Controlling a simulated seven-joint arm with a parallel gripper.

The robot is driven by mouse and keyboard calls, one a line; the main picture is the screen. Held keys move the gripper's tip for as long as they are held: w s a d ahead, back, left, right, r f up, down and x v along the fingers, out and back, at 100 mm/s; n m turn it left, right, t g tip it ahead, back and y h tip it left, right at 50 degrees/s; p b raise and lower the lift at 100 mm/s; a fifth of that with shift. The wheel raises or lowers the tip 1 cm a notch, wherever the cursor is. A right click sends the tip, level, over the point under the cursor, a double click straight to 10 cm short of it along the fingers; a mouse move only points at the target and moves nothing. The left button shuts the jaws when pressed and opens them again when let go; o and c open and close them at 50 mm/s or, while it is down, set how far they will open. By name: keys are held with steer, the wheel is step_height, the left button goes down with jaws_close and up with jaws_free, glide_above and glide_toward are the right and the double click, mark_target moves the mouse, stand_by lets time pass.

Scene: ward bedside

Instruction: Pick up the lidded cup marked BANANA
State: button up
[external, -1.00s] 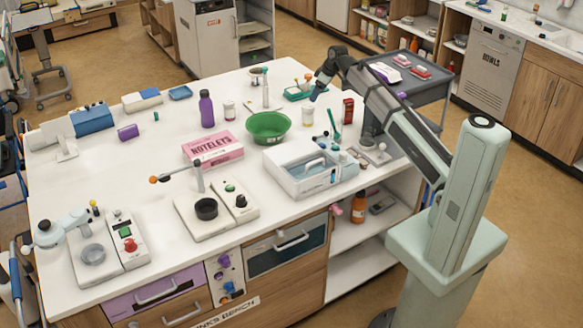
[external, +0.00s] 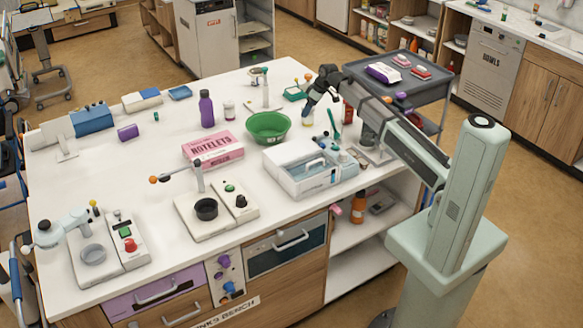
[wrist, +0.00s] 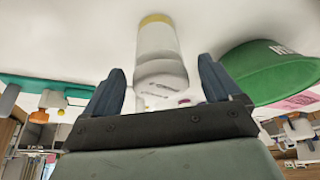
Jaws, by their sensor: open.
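A pale, see-through lidded cup (external: 308,120) with a yellow band at its base stands on the white bench, right of the green bowl. In the wrist view the cup (wrist: 160,50) appears upside down, its rounded lid towards me. Grey marks show on the lid, too small to read. My gripper (external: 306,107) is just above the cup in the external view. In the wrist view my gripper (wrist: 160,72) is open, with one dark finger on each side of the cup's lid end and gaps between. A similar pale lidded cup (external: 229,107) stands left of the bowl.
The green bowl (external: 268,126) is close beside my gripper; it also shows in the wrist view (wrist: 270,72). A teal stick-like item (external: 337,123) and a red box (external: 348,110) stand to the right. A white bin (external: 300,180) and a pink NOTELETS box (external: 212,150) are nearer the front.

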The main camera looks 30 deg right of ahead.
steer(key=shift+x, duration=1.2)
steer(key=c, duration=1.2)
